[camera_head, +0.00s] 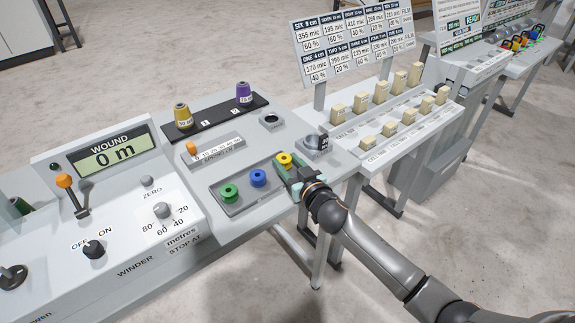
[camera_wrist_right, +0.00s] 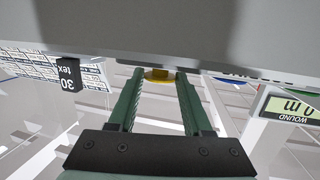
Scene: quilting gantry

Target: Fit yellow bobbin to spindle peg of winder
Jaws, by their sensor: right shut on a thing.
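The yellow bobbin (camera_head: 285,159) is at the right end of the bobbin tray (camera_head: 222,207), in line with the green bobbin (camera_head: 229,193) and blue bobbin (camera_head: 258,178). My right gripper (camera_head: 288,168) is shut on it. In the right wrist view the yellow bobbin (camera_wrist_right: 159,74) sits between the two green fingertips (camera_wrist_right: 160,82). I cannot tell whether it touches the tray. A grey block with a dark top (camera_head: 316,143) stands just right of the bobbin, and a dark round fitting (camera_head: 271,120) lies behind it. I cannot clearly make out the spindle peg. My left gripper is not in view.
A yellow cone (camera_head: 183,116) and a purple cone (camera_head: 244,93) stand on a black strip at the back. An orange-knobbed slider (camera_head: 191,148) lies left of the gripper. A rack of cream blocks (camera_head: 380,130) and a sign board (camera_head: 352,50) stand to the right.

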